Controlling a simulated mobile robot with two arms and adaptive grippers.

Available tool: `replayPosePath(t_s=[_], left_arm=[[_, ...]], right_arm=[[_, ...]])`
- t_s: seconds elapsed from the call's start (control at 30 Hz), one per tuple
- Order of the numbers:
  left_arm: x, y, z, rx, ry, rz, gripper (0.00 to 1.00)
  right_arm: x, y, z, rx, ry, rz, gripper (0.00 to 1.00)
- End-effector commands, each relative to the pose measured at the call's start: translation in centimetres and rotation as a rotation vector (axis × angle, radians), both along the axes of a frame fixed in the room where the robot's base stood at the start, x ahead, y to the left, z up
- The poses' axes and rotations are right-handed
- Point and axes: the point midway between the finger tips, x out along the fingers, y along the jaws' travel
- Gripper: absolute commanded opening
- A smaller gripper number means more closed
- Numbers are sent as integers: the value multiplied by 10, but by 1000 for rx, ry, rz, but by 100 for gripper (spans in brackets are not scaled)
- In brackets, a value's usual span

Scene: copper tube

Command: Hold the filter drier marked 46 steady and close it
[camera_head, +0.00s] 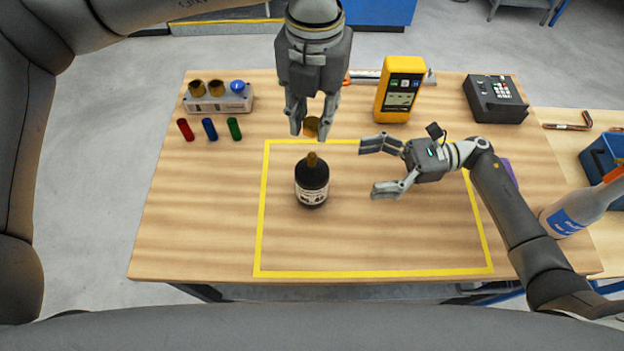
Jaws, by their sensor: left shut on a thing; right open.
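The filter drier (312,187) is a dark upright canister with a light label and a brass-coloured neck on top. It stands on the table inside the yellow outline; its number is too small to read. My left gripper (311,130) points down behind and above the drier and is shut on a brass cap (311,124), apart from the drier's neck. My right gripper (380,168) is open and empty, to the right of the drier, with its fingers pointing left towards it and not touching it.
A grey rack (218,104) with two brass caps and a blue one stands back left. Red, blue (209,129) and green cylinders lie before it. A yellow meter (399,90) and a black keypad box (495,99) are at the back. A white bottle (580,208) stands right. The outline's front is clear.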

Motion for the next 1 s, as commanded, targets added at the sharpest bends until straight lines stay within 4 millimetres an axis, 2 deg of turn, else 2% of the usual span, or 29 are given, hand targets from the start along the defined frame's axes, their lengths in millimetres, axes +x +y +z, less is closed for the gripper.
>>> replayPosePath(t_s=[0.17, 0.27, 0.7, 0.83, 1.0], left_arm=[[0, 0, 0, 0, 0, 0, 10], [0, 0, 0, 0, 0, 0, 10], [0, 0, 0, 0, 0, 0, 10], [0, 0, 0, 0, 0, 0, 10], [0, 0, 0, 0, 0, 0, 10]], right_arm=[[-1, 5, 0, 2, 1, 0, 84], [-3, 15, 0, 2, 0, 1, 84], [-15, 94, 1, 5, 2, 1, 84], [-17, 109, 0, 4, 3, -1, 84], [-18, 118, 0, 2, 1, -2, 84]])
